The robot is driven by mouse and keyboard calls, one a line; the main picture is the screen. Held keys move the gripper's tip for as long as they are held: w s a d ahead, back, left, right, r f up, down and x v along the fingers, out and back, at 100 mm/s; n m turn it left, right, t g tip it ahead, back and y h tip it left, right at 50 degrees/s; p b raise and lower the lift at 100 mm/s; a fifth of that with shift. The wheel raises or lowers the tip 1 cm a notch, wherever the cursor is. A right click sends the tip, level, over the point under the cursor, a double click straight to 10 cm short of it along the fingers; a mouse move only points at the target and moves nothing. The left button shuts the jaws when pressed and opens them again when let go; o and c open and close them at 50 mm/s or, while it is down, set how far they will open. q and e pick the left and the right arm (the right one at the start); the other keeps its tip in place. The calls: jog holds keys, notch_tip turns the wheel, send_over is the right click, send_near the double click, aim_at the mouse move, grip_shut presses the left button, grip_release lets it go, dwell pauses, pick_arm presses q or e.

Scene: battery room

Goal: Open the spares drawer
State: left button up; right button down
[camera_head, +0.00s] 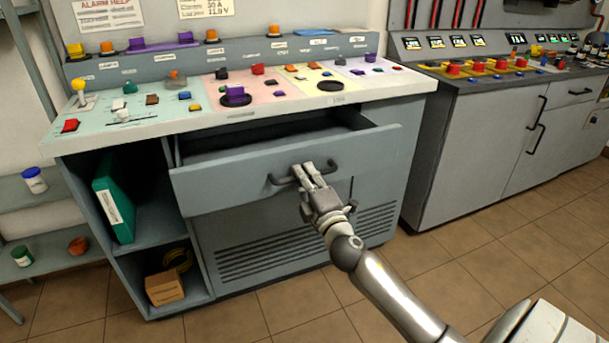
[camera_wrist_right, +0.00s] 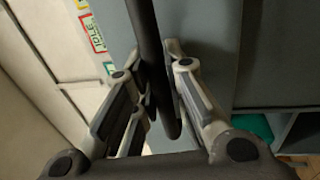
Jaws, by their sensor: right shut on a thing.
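The spares drawer (camera_head: 225,193) is a wide grey drawer under the console top. It stands partly pulled out, and a dark gap shows above its front panel. Its dark bar handle (camera_head: 283,181) runs across the middle of the front. My right gripper (camera_head: 313,175) is at the handle, with its fingers closed around the bar. In the right wrist view the handle (camera_wrist_right: 147,40) passes between the two fingers (camera_wrist_right: 158,105). The drawer's inside is in shadow, and I cannot see what it holds. My left gripper is out of view.
The console top (camera_head: 205,117) above the drawer carries several buttons and knobs. An open shelf at the left holds a green binder (camera_head: 113,203) and a cardboard box (camera_head: 164,288). Another grey cabinet (camera_head: 478,150) stands at the right. Tiled floor (camera_head: 300,305) lies clear in front.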

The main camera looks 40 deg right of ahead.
jog(key=c, duration=1.5)
grip_release()
jog(key=shift+o, duration=0.2)
jog(key=v, duration=1.2)
jog(key=shift+f, duration=0.1)
